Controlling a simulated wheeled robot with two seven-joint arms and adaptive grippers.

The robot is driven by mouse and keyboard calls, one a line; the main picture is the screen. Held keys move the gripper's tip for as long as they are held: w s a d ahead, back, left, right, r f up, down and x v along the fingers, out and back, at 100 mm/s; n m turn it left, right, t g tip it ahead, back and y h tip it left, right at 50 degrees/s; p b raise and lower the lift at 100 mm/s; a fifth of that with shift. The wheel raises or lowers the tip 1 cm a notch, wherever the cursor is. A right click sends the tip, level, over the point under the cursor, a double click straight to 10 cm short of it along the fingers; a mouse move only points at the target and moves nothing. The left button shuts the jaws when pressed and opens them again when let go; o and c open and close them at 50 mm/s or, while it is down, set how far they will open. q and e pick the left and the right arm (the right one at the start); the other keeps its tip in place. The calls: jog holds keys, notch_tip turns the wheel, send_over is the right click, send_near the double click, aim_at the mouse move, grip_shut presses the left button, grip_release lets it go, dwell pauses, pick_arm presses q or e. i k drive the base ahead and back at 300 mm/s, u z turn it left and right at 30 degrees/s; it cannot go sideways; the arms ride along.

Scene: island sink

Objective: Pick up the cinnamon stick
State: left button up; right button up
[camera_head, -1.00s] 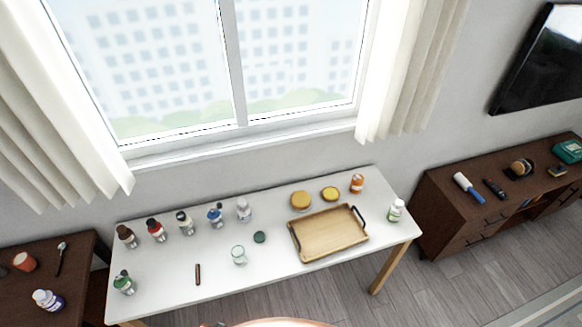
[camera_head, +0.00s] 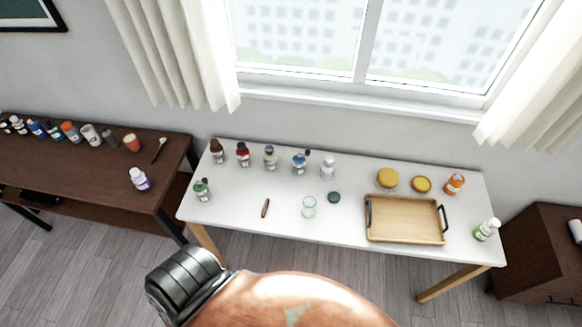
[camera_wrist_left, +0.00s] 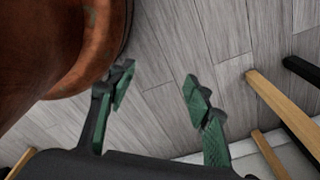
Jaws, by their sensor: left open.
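The cinnamon stick (camera_head: 265,208) is a small thin brown stick lying on the white table (camera_head: 235,218), left of the glass jar (camera_head: 309,206) in the head view. My left gripper (camera_wrist_left: 155,88) shows in the left wrist view with its green-padded fingers apart and nothing between them. It is over the grey wood floor, with the table's wooden legs (camera_wrist_left: 275,100) to its right. The stick is not in the wrist view. In the head view neither gripper shows; a copper-coloured rounded part and a dark joint of mine are at the bottom.
Several small bottles (camera_head: 270,158) stand along the table's back left, with a green bottle (camera_head: 202,190) near the left edge. A wooden tray (camera_head: 405,220) is on the right, a dark lid (camera_head: 334,197) in the middle. A dark brown table (camera_head: 80,165) stands to the left.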

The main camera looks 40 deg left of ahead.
aim_at(264, 213)
jog(key=k, duration=0.45)
jog(key=u, duration=0.5)
jog(key=i, duration=0.3)
jog(key=u, duration=1.05)
